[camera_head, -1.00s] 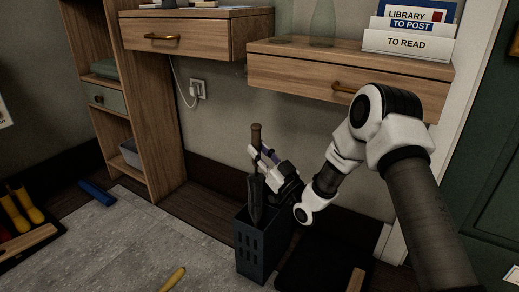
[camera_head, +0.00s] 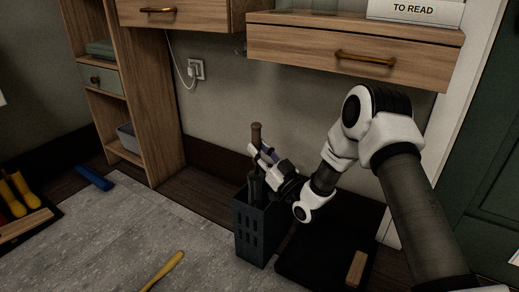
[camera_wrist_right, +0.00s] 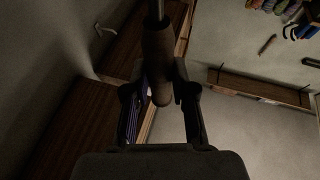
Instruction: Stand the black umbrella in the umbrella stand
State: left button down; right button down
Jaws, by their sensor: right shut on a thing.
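The black umbrella is upright, its brown handle (camera_head: 256,134) on top and its dark folded canopy (camera_head: 257,186) below. Its lower part drops out of sight at the top opening of the dark slotted umbrella stand (camera_head: 252,233), so it seems to be inside. My right gripper (camera_head: 262,157) is shut on the umbrella just below the handle, above the stand. In the right wrist view the umbrella handle (camera_wrist_right: 157,52) lies between the fingers (camera_wrist_right: 158,95). My left gripper is not in view.
A black mat (camera_head: 322,262) lies right of the stand, with a small wooden piece (camera_head: 356,268) on it. A yellow item (camera_head: 165,270) lies on the grey rug (camera_head: 120,235). Yellow boots (camera_head: 17,193) stand at left. A wooden drawer shelf (camera_head: 350,58) hangs above my right arm.

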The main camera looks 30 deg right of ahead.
jog(key=c, duration=0.9)
grip_release()
jog(key=v, duration=1.2)
